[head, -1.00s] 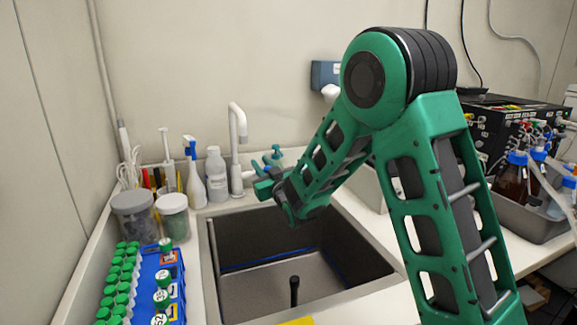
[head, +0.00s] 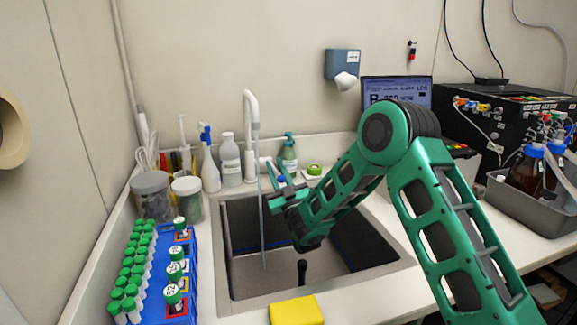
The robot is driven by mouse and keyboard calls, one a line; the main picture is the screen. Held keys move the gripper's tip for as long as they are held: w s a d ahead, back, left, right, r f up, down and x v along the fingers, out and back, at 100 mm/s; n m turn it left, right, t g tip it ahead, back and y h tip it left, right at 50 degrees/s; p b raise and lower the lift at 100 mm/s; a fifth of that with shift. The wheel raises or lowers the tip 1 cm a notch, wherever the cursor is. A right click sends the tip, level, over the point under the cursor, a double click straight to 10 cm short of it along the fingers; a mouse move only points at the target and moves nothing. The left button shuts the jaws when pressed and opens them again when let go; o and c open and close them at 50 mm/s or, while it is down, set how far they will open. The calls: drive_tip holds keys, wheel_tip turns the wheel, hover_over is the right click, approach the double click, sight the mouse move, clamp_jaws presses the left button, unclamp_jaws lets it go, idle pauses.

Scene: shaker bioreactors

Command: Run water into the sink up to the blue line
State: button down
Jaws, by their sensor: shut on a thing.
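The sink (head: 222,270) is a dark basin set in the white counter. A blue line (head: 250,249) runs low along its inner walls, partly hidden by my arm. The tall white tap (head: 249,125) stands behind the sink, and a thin stream of water (head: 262,225) falls from its spout into the basin. The grey floor of the basin shows below the line; I cannot tell the water depth. My gripper (head: 278,190) is shut beside the stream, in front of the tap base. The tap handle (head: 265,160) is partly hidden there, and the grip on it is not clearly seen.
A black upright post (head: 302,270) stands in the sink. A yellow sponge (head: 297,311) lies at the front edge. A blue rack (head: 184,275) with green-capped vials and jars (head: 151,195) stand left. Bottles (head: 230,160) stand behind. A grey tray (head: 525,207) with brown bottles is right.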

drive_tip(key=shift+f, duration=0.15)
drive_tip(key=c, duration=1.8)
unclamp_jaws()
drive_tip(key=shift+d, duration=0.1)
drive_tip(key=shift+v, duration=3.7)
